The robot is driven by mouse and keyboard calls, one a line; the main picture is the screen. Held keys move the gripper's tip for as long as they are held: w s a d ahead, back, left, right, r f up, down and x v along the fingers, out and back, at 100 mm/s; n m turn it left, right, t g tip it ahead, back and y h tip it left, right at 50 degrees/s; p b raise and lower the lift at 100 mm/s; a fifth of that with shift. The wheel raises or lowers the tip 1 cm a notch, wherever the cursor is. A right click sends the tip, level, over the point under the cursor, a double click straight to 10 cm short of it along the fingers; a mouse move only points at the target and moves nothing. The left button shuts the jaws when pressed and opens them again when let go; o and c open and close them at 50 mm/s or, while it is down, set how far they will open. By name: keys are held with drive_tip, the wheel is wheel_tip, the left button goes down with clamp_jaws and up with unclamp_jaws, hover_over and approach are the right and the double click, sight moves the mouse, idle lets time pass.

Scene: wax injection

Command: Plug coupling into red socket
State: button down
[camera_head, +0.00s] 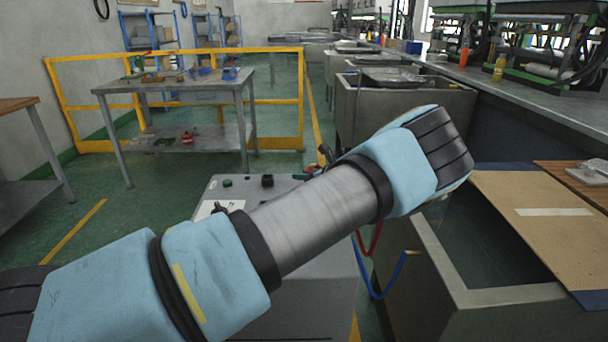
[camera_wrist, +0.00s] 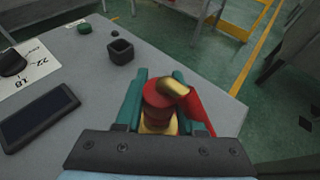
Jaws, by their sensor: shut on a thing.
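In the wrist view my gripper (camera_wrist: 156,106) has its green fingers closed on either side of a red, ribbed coupling (camera_wrist: 160,98) with brass-coloured parts. A red hose (camera_wrist: 201,110) runs from its brass end down along the right finger. The gripper is over or close to the grey top of a machine box (camera_wrist: 75,85); I cannot tell whether the coupling touches it. In the head view my arm covers most of the gripper and the coupling. The red hose (camera_head: 375,239) hangs just right of my arm. I cannot make out the red socket separately in either view.
The grey box top carries a black square part (camera_wrist: 121,51), a green button (camera_wrist: 84,28), a dark knob (camera_wrist: 12,62) and a dark panel (camera_wrist: 40,117). A blue hose (camera_head: 382,293) with a brass end hangs beside the box. A grey tank (camera_head: 480,297) stands at right.

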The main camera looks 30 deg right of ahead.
drive_tip(key=shift+f+b, duration=0.4)
drive_tip(key=shift+f, duration=0.35)
drive_tip(key=shift+c, duration=2.2)
unclamp_jaws()
drive_tip(key=b+v, duration=0.1)
drive_tip(key=v, duration=1)
drive_tip(key=shift+b, duration=0.4)
drive_tip(key=shift+w, duration=0.1)
